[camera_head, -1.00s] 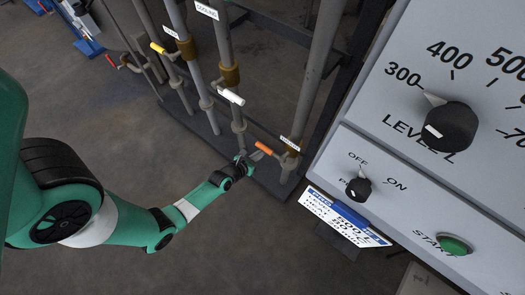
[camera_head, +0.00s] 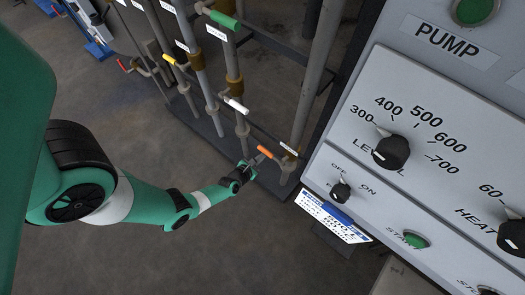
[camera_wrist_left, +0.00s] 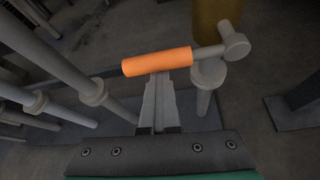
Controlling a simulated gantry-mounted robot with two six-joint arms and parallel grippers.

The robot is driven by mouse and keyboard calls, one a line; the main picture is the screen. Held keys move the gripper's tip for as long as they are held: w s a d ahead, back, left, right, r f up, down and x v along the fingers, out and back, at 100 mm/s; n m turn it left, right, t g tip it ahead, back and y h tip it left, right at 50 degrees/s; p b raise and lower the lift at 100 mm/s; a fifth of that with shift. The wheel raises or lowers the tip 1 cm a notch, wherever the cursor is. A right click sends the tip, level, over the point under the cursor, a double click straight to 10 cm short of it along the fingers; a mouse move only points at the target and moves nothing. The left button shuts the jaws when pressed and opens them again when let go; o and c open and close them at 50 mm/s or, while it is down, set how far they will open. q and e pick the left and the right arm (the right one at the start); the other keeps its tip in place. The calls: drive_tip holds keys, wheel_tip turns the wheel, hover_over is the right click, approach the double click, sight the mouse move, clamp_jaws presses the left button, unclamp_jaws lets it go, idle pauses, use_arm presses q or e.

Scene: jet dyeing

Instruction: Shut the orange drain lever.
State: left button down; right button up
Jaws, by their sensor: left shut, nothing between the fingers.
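The orange drain lever (camera_head: 266,152) sticks out to the left from the rightmost pipe, near the panel's lower left. It also shows in the left wrist view (camera_wrist_left: 157,62), lying nearly level across the picture, its grey arm running right to a pivot beside a brass-coloured pipe part. My left gripper (camera_head: 258,159) is shut and empty, with its fingertips right at the orange handle. In the left wrist view the closed fingers (camera_wrist_left: 160,80) end just under the handle's middle; I cannot tell whether they touch it. My right gripper is not in view.
A white lever (camera_head: 236,104), a yellow lever (camera_head: 169,59), a green lever (camera_head: 225,20) and a red lever (camera_head: 122,65) sit on neighbouring pipes. A grey control panel (camera_head: 440,110) with knobs fills the right. Open floor (camera_head: 110,120) lies on the left.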

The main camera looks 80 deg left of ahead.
use_arm(q)
wheel_tip(320, 180, down, 4)
drive_tip(key=w+f+b, duration=0.1)
drive_tip(key=b, duration=0.4)
drive_tip(key=a+p+v, duration=0.1)
drive_tip(key=p+v, duration=0.5)
drive_tip(key=v, duration=0.4)
drive_tip(key=shift+s+r, duration=0.45)
drive_tip(key=shift+r, duration=0.1)
